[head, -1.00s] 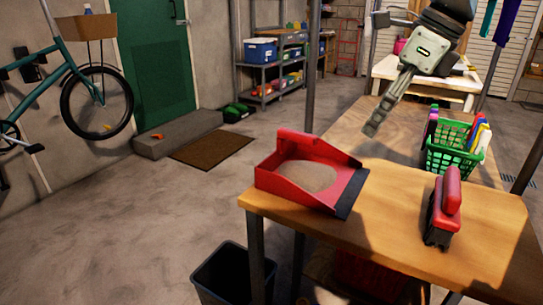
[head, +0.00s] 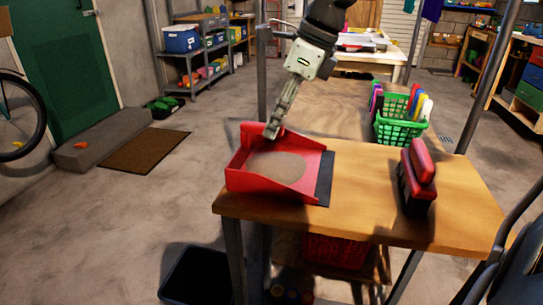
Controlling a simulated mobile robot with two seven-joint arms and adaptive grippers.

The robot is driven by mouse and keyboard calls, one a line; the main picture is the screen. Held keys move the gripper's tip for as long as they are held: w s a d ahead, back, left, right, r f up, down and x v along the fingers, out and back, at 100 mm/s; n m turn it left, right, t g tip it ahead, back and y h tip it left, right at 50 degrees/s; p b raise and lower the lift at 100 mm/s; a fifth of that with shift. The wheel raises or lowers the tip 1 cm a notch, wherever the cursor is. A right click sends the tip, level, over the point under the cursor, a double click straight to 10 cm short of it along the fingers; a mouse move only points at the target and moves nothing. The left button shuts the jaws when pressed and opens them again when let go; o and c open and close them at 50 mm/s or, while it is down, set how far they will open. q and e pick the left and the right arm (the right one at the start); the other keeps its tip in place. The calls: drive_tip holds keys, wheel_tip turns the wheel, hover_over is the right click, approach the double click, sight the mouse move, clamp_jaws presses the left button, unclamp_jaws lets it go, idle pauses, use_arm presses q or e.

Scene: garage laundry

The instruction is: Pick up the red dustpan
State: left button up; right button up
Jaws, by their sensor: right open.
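The red dustpan (head: 240,181) lies on the left end of the wooden table in the head view. It holds a patch of brownish dust, and its dark lip faces right. My right gripper (head: 271,133) points down at the dustpan's back edge, where the handle would be. Its fingers overlap that edge in the picture, and I cannot tell whether they touch it. The gripper holds nothing that I can see. My left gripper is not in view.
A red brush (head: 418,178) with dark bristles stands on the table (head: 365,210) at the right. A green basket (head: 398,131) with colourful bottles is behind it. A dark bin (head: 198,275) stands on the floor below the table's left end. Tabletop between dustpan and brush is clear.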

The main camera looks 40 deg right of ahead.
drive_tip(key=x, duration=0.2)
drive_tip(key=shift+w+a+f, duration=0.1)
drive_tip(key=shift+f, duration=0.15)
clamp_jaws()
drive_tip(key=shift+r, duration=0.1)
